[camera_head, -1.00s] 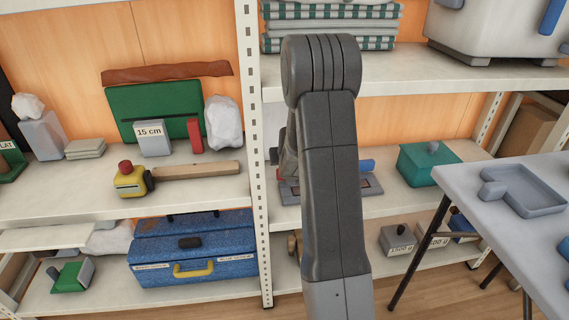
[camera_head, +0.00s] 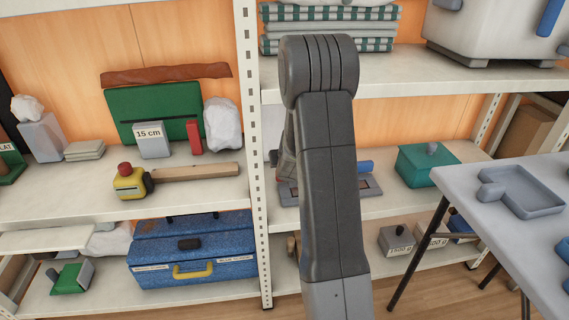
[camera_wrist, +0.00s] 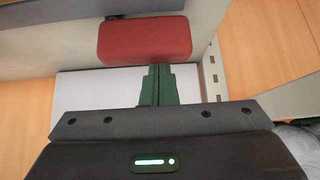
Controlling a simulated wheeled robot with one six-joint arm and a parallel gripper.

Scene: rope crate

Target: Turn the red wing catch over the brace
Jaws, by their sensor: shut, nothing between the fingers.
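In the wrist view a red rounded block (camera_wrist: 145,38), which looks like the wing catch, lies across the top of the picture against a grey surface. My gripper (camera_wrist: 159,68) has its dark green fingers together and empty. Their tips are just below the block's lower edge; whether they touch it I cannot tell. A pale panel (camera_wrist: 95,87) lies behind the fingers. I cannot make out the brace. In the head view my arm hides the gripper and the red block; part of a grey fixture (camera_head: 372,184) with a blue cylinder (camera_head: 366,166) shows beside the arm.
A perforated shelf post (camera_head: 250,150) stands left of my arm and a post also shows in the wrist view (camera_wrist: 211,75). The left shelf holds a green case (camera_head: 155,105) and a yellow tool (camera_head: 130,183). A teal box (camera_head: 425,165) and a grey table (camera_head: 500,190) are right.

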